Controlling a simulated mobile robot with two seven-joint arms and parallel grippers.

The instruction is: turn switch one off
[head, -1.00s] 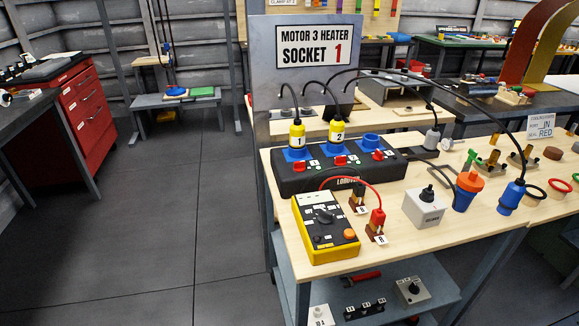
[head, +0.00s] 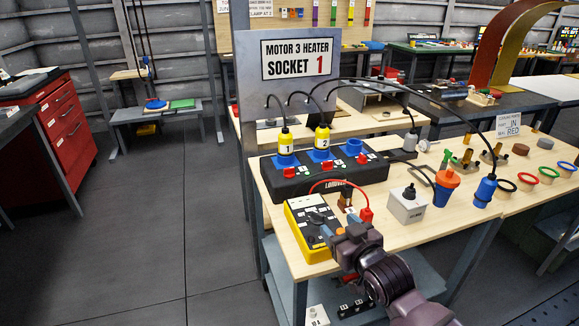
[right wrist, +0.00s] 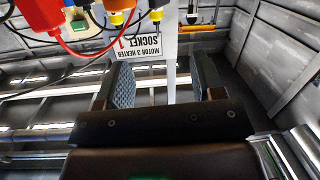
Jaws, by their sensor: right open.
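The black power strip (head: 320,180) lies on the wooden bench. It carries yellow plug 1 (head: 285,142) and yellow plug 2 (head: 322,138), each in a blue socket, plus an empty blue socket (head: 353,148). The red switch (head: 288,171) in front of plug 1 is visible, but its on or off position is too small to tell. My right gripper (head: 318,224) is over the yellow meter, in front of the strip and apart from it. In the right wrist view its two fingers (right wrist: 163,82) are spread with nothing between them. My left gripper is not in view.
The yellow meter (head: 301,214) with a red lead lies partly under my right gripper. The socket sign (head: 297,60) rises behind the strip, with cables arching over.

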